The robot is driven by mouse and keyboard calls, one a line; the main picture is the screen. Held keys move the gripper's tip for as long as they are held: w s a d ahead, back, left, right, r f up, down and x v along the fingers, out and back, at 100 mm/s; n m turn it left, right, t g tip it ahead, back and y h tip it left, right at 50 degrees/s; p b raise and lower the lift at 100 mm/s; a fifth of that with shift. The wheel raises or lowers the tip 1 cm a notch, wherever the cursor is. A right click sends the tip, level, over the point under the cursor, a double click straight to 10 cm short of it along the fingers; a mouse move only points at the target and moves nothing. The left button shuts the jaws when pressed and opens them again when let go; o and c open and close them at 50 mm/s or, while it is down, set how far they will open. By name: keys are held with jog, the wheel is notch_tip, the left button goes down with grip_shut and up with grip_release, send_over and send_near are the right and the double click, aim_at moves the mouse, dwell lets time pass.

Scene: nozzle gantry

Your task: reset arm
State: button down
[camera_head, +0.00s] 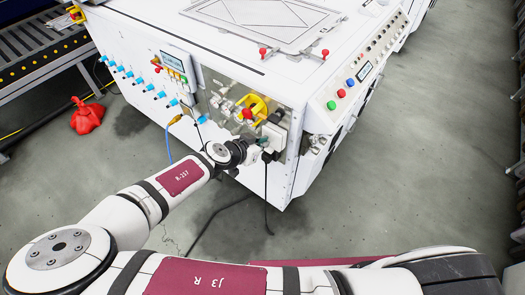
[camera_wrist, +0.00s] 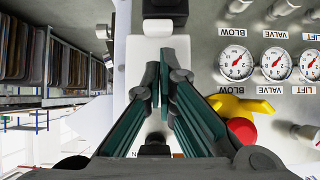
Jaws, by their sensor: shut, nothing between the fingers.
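My arm reaches from the bottom left of the head view to the corner of a white machine (camera_head: 240,140). My gripper (camera_head: 267,148) is at the machine's front panel, small and partly hidden by the wrist there. In the wrist view my gripper (camera_wrist: 160,80) is shut, its two green-padded fingers together with nothing between them. A white block with a black top (camera_wrist: 157,28) lies just beyond the fingertips; whether they touch cannot be told.
A yellow handle (camera_head: 257,103) and a red knob (camera_wrist: 242,130) are close beside my gripper. Gauges (camera_wrist: 236,62) line the panel. Blue fittings (camera_head: 149,88) stick out along the machine's side. A red object (camera_head: 87,117) lies on the floor. Open floor is at right.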

jog(key=shift+d+r, duration=0.1)
jog(key=shift+r, duration=2.7)
jog(key=shift+s+d+g, duration=0.2)
jog(key=shift+d+g, duration=0.1)
jog(key=shift+d, duration=0.1)
jog(key=s+d+r+g+y+p, duration=0.25)
jog(key=s+d+r+g, duration=0.25)
jog(key=s+g, duration=0.3)
jog(key=s+d+r+n+y+p, duration=0.1)
jog(key=s+d+r+y, duration=0.15)
jog(key=r, duration=0.45)
jog(key=s+d+r+n+t+y, duration=0.1)
jog(key=s+r+n+y, duration=0.1)
jog(key=s+r, duration=0.35)
jog(key=s+d+r+n+y+p, duration=0.1)
jog(key=s+r+y, duration=0.1)
jog(key=r, duration=0.7)
jog(key=s+d+r+n+t+h+p, duration=0.2)
jog(key=s+d+r+n+t, duration=0.1)
jog(key=s+d+r, duration=0.5)
jog(key=s+r, duration=0.3)
jog(key=s, duration=0.1)
jog(key=shift+n, duration=0.3)
